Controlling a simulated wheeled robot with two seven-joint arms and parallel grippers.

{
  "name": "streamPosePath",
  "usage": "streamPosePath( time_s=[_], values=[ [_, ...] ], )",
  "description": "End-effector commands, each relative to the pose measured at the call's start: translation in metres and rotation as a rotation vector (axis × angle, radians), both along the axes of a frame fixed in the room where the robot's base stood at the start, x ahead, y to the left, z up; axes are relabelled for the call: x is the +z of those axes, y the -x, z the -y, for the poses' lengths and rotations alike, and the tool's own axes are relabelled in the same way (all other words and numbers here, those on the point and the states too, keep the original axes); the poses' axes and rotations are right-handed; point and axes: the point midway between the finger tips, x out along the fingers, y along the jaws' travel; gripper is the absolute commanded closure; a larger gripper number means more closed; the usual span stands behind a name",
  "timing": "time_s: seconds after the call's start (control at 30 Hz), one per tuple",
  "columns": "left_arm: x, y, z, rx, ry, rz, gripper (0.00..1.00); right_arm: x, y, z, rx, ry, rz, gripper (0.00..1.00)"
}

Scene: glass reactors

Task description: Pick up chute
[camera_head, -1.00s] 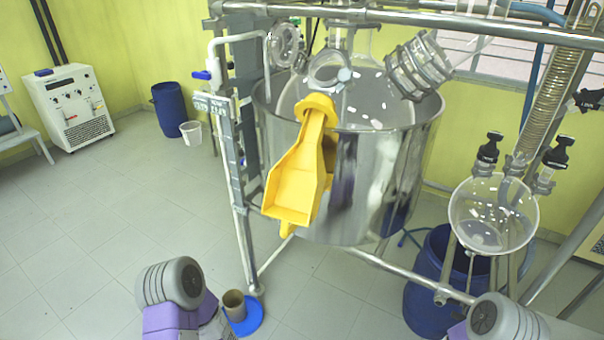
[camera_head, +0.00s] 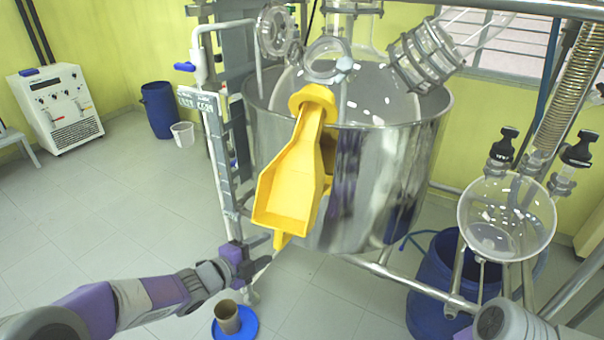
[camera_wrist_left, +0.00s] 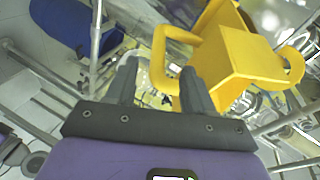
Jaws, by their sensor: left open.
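The yellow chute (camera_head: 290,180) hangs tilted at the front of the steel vessel, its round mouth at the top and its wide tray end low. In the left wrist view the chute (camera_wrist_left: 235,60) fills the upper right, with its handle loop just beyond and between my fingers. My left gripper (camera_head: 268,258) is below the tray end, close to the chute's lower tip; it also shows in the left wrist view (camera_wrist_left: 160,78), open and empty, with fingers apart. Only part of my right arm shows at the lower right; its gripper is out of view.
The steel vessel (camera_head: 385,190) stands behind the chute in a metal frame (camera_head: 400,283). A round glass flask (camera_head: 500,245) is at the right above a blue barrel (camera_head: 430,310). A beaker (camera_head: 228,316) stands on a blue disc (camera_head: 252,322).

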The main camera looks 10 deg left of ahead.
Motion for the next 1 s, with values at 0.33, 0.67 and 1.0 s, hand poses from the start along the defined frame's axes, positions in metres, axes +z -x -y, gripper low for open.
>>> streamPosePath(
  time_s=[0.33, 0.67, 1.0],
  values=[
    [-0.015, -0.037, 0.023, -0.002, 0.005, -0.005, 0.47, -0.01, 0.0, 0.0, 0.0, 0.0, 0.0, 0.29],
    [-0.02, -0.057, 0.033, 0.001, 0.005, -0.005, 0.47, -0.012, 0.0, 0.0, 0.0, 0.0, 0.0, 0.29],
    [-0.02, -0.056, 0.032, 0.001, 0.005, -0.005, 0.82, -0.012, 0.0, 0.0, 0.0, 0.0, 0.0, 0.29]
  ],
)
